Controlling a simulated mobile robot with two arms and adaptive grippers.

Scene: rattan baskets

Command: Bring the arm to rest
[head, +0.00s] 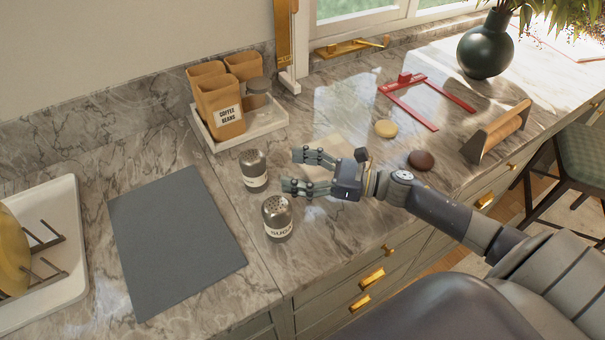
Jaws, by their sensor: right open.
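My right gripper (293,171) is open above the marble counter, its fingers pointing left. The arm comes in from the lower right. A glass shaker (254,172) stands just left of the fingertips. A second shaker with a sugar label (277,218) stands just in front of the lower finger. Nothing shows between the fingers. I cannot tell whether a finger touches either shaker. My left gripper is not in view.
A dark grey mat (175,240) lies to the left, beside a white dish tray (75,245). A white tray (262,131) holds coffee containers. A brown round object (421,160) and a yellow one (385,128) lie near my arm. A dark vase (485,52) stands at the back right.

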